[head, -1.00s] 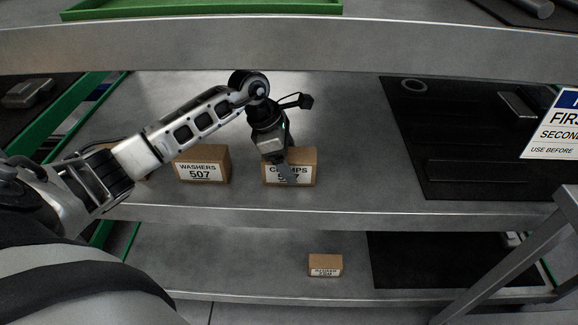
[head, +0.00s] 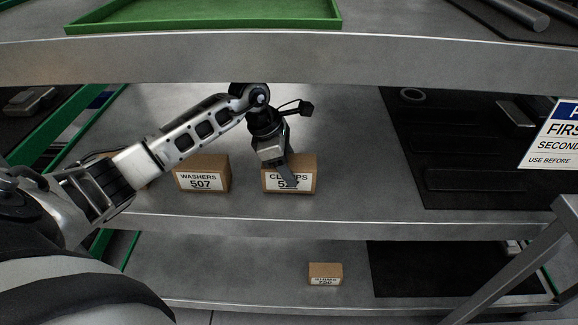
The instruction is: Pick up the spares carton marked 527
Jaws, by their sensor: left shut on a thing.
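The carton labelled CLAMPS (head: 304,181) stands on the middle shelf. Its number is partly covered by my gripper finger; a 5 and a 2 show, and the last digit is hard to read. My left gripper (head: 286,178) comes down over the carton from above, with a finger in front of its label. It is shut on this carton, which still appears to rest on the shelf. The carton marked WASHERS 507 (head: 202,174) stands to the left, apart from it. My right gripper is not in view.
Another carton, partly hidden, sits behind my left forearm. A small carton (head: 325,274) stands on the lower shelf. A black mat (head: 450,150) with a ring and dark parts lies right. The upper shelf edge (head: 300,62) runs above my arm; a green tray (head: 205,14) sits there.

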